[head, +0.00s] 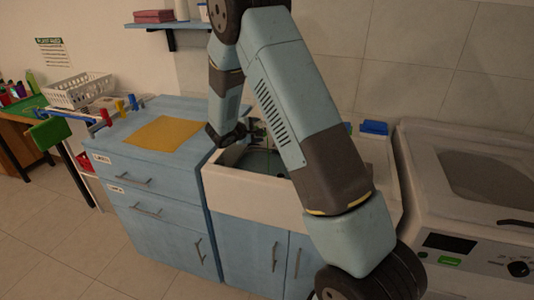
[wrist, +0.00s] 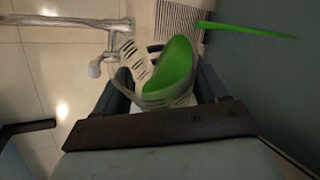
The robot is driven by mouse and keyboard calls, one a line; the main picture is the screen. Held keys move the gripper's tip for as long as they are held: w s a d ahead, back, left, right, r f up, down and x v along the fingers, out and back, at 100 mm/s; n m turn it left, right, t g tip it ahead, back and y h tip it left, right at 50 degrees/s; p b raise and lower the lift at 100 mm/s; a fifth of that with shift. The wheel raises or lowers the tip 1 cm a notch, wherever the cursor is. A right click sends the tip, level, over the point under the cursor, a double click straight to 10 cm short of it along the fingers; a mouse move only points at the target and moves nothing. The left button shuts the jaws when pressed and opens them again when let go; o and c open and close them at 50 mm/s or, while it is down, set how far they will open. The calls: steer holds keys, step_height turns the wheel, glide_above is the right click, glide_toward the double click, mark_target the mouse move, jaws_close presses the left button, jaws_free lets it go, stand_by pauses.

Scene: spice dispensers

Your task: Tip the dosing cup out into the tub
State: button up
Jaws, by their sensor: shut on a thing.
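My gripper (wrist: 165,88) is shut on a clear cup with dark scale marks (wrist: 134,62), which I take for the dosing cup. A bright green oval (wrist: 176,65) shows in or against the cup; I cannot tell whether it is its contents or another part. In the head view my gripper (head: 226,137) is low at the left rim of the sink, and the cup cannot be made out there. I cannot pick out the tub for certain in either view.
The white sink (head: 240,190) has a dark basin. Left of it, a blue cabinet carries a yellow mat (head: 165,133). A white basket (head: 80,91) stands farther left. A metal tap (wrist: 65,22) and a thin green strip (wrist: 245,30) show near the cup in the wrist view.

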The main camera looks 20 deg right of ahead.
mark_target(263, 125)
steer(key=shift+s+r+m+t+p, duration=0.1)
steer(key=shift+r+m+t+p, duration=0.4)
steer(key=shift+m+p, duration=0.1)
stand_by(1.1)
steer(key=shift+s+d+r+m+t+p, duration=0.4)
steer(key=shift+s+m+t+p, duration=0.1)
steer(key=shift+s+m+p, duration=0.15)
stand_by(0.8)
steer(key=shift+s+d+r+m+t+p, duration=0.1)
steer(key=shift+s+r+m+t+p, duration=0.15)
steer(key=shift+m+t+p, duration=0.25)
steer(key=shift+s+d+r+m+t+p, duration=0.1)
steer(key=shift+r+m+t+p, duration=0.15)
steer(key=shift+m, duration=0.3)
stand_by(1.2)
steer(key=shift+w+a+f+n+g, duration=0.15)
steer(key=shift+w+f+n+g, duration=0.2)
steer(key=shift+n, duration=0.25)
steer(key=shift+w+a+f+n+g, duration=0.15)
steer(key=shift+f+n+g, duration=0.1)
steer(key=shift+n+g, duration=0.25)
steer(key=shift+w+a+f+n, duration=0.1)
steer(key=shift+w+f+n, duration=0.1)
steer(key=shift+n, duration=0.1)
steer(key=shift+w, duration=0.1)
